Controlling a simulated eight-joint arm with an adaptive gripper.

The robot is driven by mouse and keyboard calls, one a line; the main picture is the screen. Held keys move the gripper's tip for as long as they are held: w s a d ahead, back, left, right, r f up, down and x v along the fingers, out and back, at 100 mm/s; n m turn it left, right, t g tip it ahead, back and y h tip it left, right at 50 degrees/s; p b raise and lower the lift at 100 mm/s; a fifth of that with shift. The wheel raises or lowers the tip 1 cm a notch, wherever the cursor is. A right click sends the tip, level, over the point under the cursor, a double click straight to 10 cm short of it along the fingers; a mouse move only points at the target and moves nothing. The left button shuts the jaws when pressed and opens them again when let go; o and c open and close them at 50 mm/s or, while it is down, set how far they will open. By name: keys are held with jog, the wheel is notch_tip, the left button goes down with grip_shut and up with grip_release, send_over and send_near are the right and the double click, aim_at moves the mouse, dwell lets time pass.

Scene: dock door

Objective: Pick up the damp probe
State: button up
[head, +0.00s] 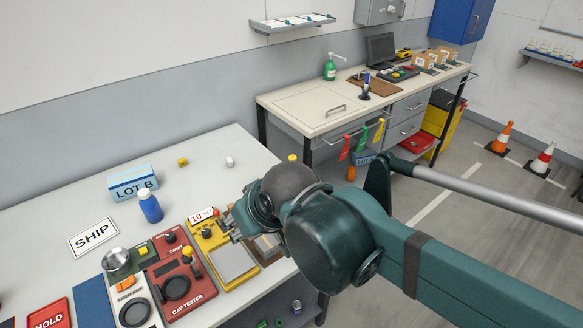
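I cannot pick out the damp probe for certain in the head view; it may be hidden behind my arm or too small to tell. My gripper (232,226) is over the right part of the near table, beside a yellow device (232,282) with a grey plate and a "10" label. My wrist covers part of what lies there, including most of a brown piece at the device's right. The fingers are small and partly hidden, so I cannot tell whether they are open or shut.
The near table (215,180) holds a red cap tester (178,285), a blue bottle (150,207), a LOT B box (133,183) and a SHIP sign (93,238). Its back middle is mostly clear. A workbench (310,98) and traffic cones (502,138) stand beyond.

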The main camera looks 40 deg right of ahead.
dwell(0.4)
jog(key=c, duration=0.3)
jog(key=shift+r, duration=0.1)
